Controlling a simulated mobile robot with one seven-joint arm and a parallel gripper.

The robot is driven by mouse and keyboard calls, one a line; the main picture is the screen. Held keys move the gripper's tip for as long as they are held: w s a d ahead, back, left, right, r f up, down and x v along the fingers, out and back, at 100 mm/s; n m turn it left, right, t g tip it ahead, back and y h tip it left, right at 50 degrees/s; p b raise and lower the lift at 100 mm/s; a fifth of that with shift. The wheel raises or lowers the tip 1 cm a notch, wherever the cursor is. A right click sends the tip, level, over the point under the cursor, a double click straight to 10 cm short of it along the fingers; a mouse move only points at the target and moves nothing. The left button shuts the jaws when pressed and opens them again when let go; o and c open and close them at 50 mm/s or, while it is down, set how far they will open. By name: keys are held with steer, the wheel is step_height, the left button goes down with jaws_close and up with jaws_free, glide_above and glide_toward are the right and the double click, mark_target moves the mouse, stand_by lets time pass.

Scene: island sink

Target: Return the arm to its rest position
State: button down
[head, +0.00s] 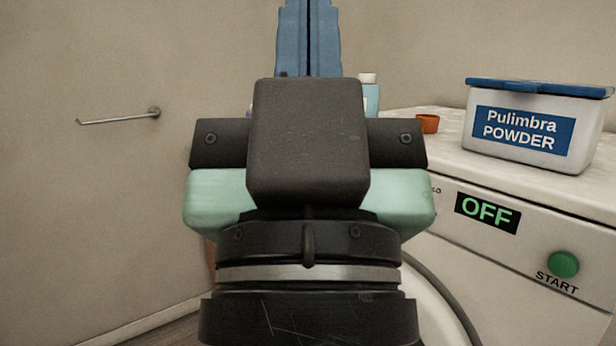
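My gripper (309,12) stands upright in the middle of the head view, seen from behind. Its two blue fingers are side by side with only a thin dark line between them, so it looks shut. The upper end of the fingers reaches the top edge of the picture, and nothing shows between them. My dark wrist and the pale green gripper body fill the centre and hide what is behind them.
A washing machine (470,250) stands at right, its display reading OFF above a green START button (564,264). On it are a Pulimbra powder box (585,140) with a blue lid, an orange cup (428,124) and a partly hidden bottle (371,98). A towel bar (118,119) is on the left wall.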

step_height(320, 180, up, 23)
steer(key=p, duration=2)
steer(key=shift+f, duration=0.15)
